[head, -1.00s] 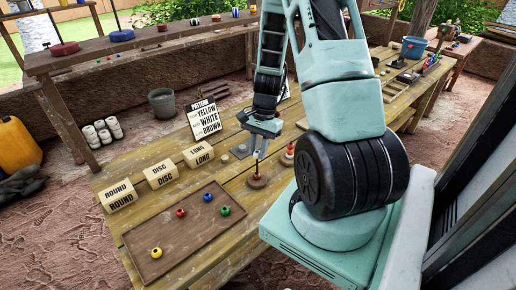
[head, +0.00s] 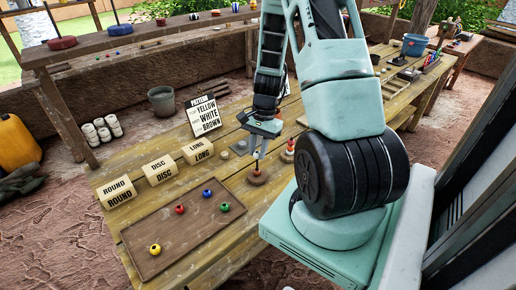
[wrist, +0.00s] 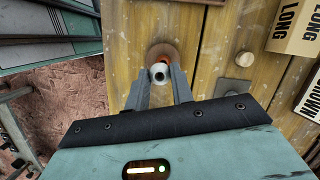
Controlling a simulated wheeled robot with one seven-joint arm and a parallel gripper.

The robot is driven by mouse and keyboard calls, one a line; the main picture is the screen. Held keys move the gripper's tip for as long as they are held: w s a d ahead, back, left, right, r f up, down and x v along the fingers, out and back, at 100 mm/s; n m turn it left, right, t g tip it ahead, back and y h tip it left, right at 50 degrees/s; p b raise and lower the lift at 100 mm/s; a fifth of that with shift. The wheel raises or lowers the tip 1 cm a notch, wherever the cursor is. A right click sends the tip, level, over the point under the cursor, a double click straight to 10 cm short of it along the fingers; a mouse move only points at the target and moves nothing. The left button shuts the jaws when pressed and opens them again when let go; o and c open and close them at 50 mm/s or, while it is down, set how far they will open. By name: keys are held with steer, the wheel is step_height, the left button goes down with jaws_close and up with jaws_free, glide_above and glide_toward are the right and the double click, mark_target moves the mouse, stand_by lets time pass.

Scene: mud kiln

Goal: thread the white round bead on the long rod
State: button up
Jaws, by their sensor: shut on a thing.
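My gripper (head: 260,157) is low over the middle of the table, above a round brown wooden base (head: 257,178). In the wrist view my gripper's fingers (wrist: 159,84) are shut on a white round bead (wrist: 159,73) with its dark hole facing the camera. The brown base (wrist: 163,50) lies behind the bead in that view, with an orange-red part showing between them. The long rod cannot be made out clearly, and I cannot tell whether the bead is around it or only above it.
A brown tray (head: 152,237) with several coloured beads lies at the front. ROUND, DISC and LONG label blocks (head: 158,171) and a pattern card (head: 204,118) reading yellow, white, brown stand along the far edge. Another stand with red and white (head: 289,151) is close right of my gripper.

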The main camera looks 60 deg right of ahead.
steer(key=shift+f, duration=0.25)
stand_by(0.7)
steer(key=o, duration=1)
steer(key=shift+o, duration=0.2)
step_height(320, 180, up, 8)
steer(key=p, duration=0.6)
steer(key=shift+p, duration=0.3)
stand_by(0.4)
